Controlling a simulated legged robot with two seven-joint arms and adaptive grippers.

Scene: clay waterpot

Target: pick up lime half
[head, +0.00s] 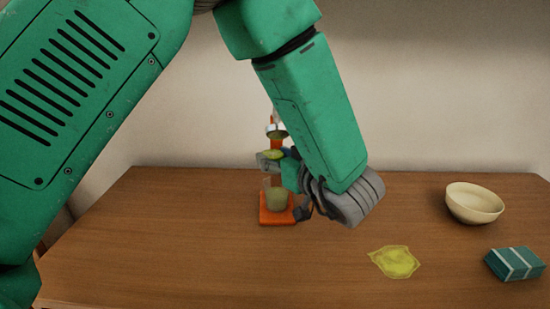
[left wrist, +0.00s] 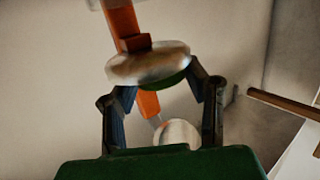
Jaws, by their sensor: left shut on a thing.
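A green lime half (head: 272,154) is between the fingers of my left gripper (head: 270,161), at the orange press and above its base. In the left wrist view a green edge of the lime half (left wrist: 167,83) shows just below a round metal part of the press (left wrist: 150,62). The two fingers of my left gripper (left wrist: 162,90) are shut on it from both sides. Most of the lime half is hidden by that metal part. I cannot tell whether they touch. My right gripper is in neither view.
A glass with green contents (head: 277,198) stands on the press's orange base (head: 278,217). A second metal part (left wrist: 178,133) sits lower on the press. A cream bowl (head: 474,202), a teal box (head: 515,264) and a flat yellow-green item (head: 395,262) lie right. The table's front left (head: 150,260) is clear.

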